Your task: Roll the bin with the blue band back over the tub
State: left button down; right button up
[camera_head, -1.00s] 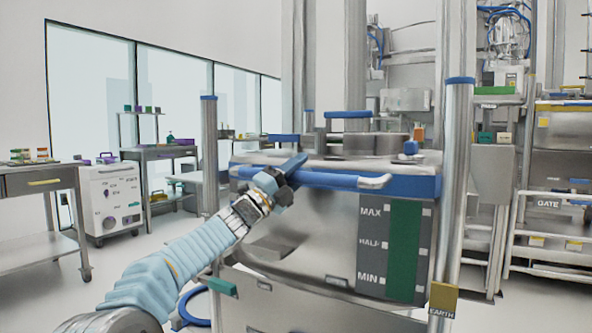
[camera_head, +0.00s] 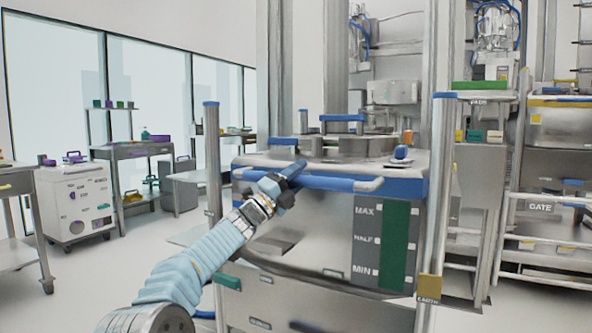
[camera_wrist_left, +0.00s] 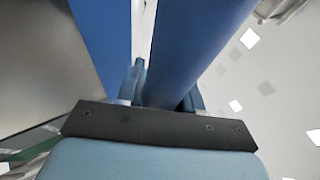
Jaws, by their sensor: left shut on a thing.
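The steel bin with the blue band (camera_head: 400,189) stands in front of me in the head view. A blue push bar (camera_head: 335,184) runs along its near side, and a level panel marked MAX, HALF and MIN (camera_head: 381,245) is on its front. My left gripper (camera_head: 290,177) is shut on the left part of the bar. In the left wrist view the blue bar (camera_wrist_left: 195,45) runs between the fingers, with the blue band (camera_wrist_left: 102,35) beside it. My right gripper is not in view. I cannot make out the tub for certain.
A post with a blue top (camera_head: 437,190) and an EARTH tag (camera_head: 428,289) stands close at the bin's right. Another post (camera_head: 212,155) stands at its left. A white cabinet (camera_head: 75,205) and side tables stand further left. Floor between is clear.

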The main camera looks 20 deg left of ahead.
pick_arm(q)
jog(key=shift+w+f, duration=0.45)
jog(key=shift+w, duration=0.2)
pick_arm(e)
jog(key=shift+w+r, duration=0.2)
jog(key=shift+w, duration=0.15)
pick_arm(q)
jog(key=shift+r, duration=0.1)
jog(key=c, duration=0.8)
grip_release()
jog(key=shift+w, duration=0.15)
jog(key=shift+r, duration=0.1)
jog(key=shift+s+a+f, duration=0.25)
jog(key=shift+s, duration=0.2)
jog(key=b+v, duration=0.3)
jog(key=v, duration=0.9)
jog(key=shift+s+a+f+b, duration=0.15)
jog(key=shift+s+f+b, duration=0.05)
jog(key=shift+s+b, duration=0.15)
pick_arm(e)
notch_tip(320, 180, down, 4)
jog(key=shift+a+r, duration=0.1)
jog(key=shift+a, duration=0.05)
